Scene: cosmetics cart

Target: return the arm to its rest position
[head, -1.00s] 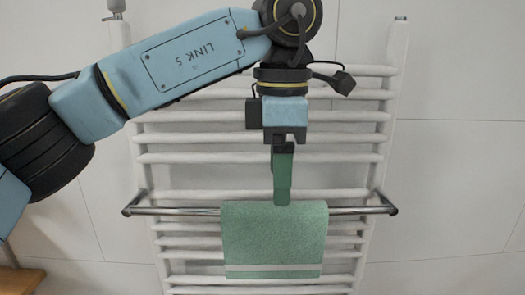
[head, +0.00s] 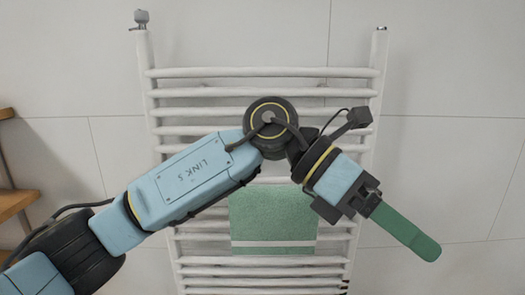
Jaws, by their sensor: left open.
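My left gripper (head: 422,245) is at the right of the head view, with its green fingers pointing down and to the right. The fingers overlap in this view, so the gap between them is hidden; the gripper is open and nothing shows in it. My left arm (head: 195,175) comes in from the lower left and crosses in front of the rack. A green towel (head: 272,225) with a pale stripe near its lower edge hangs on the rack, left of the gripper and apart from the fingers in the picture.
A white towel rack (head: 262,73) with several horizontal bars stands against the pale tiled wall (head: 450,140). Wooden shelves (head: 15,205) show at the left edge. The area right of the rack looks clear.

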